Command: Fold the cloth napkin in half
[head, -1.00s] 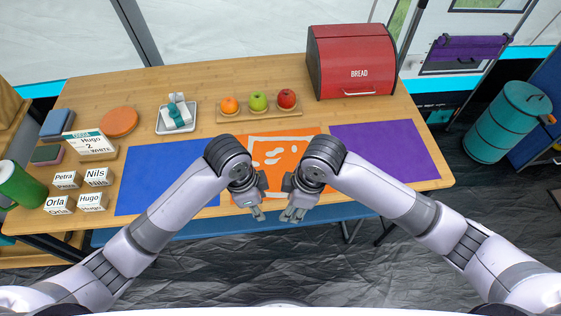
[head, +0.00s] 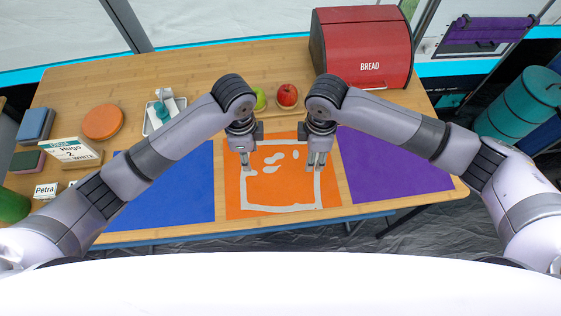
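The cloth napkin (head: 283,187) appears as an orange square with a white border line and white blotches. It lies flat on an orange mat (head: 233,200), and its outer edge is hard to tell from the mat. My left gripper (head: 246,166) points down over the napkin's left side, toward the far end. My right gripper (head: 316,165) points down over its right side, level with the left one. Both look open, with narrow gaps between the fingers and nothing between them. I cannot tell whether the fingertips touch the cloth. The grippers hide parts of the far border.
A blue mat (head: 180,195) lies left and a purple mat (head: 395,165) right. A red bread box (head: 362,60) stands behind at right. A red apple (head: 287,95) and a partly hidden green apple (head: 260,98) are behind the grippers. The wooden table's front edge is close.

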